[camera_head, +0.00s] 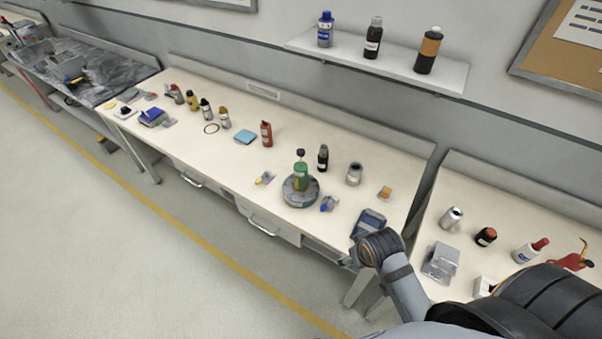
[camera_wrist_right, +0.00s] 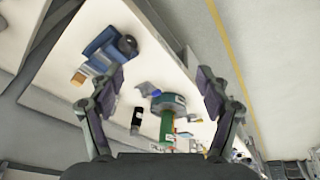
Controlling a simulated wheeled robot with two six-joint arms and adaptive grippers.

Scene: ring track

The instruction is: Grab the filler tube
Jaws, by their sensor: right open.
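The likely filler tube is a green upright cylinder with a black top (camera_head: 301,177). It stands on a round grey base (camera_head: 296,194) near the front edge of the long workbench. In the right wrist view the green tube (camera_wrist_right: 167,126) and its base show between and beyond the fingers. My right gripper (camera_wrist_right: 162,82) is open with nothing between its fingers, apart from the tube. In the head view my right arm comes in from the lower right, its wrist near the bench's front right corner; its fingers are hard to make out. My left gripper is not in view.
A blue device (camera_head: 370,222) lies near my right wrist. Small blue and yellow items flank the base. A second bench with containers is at right.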

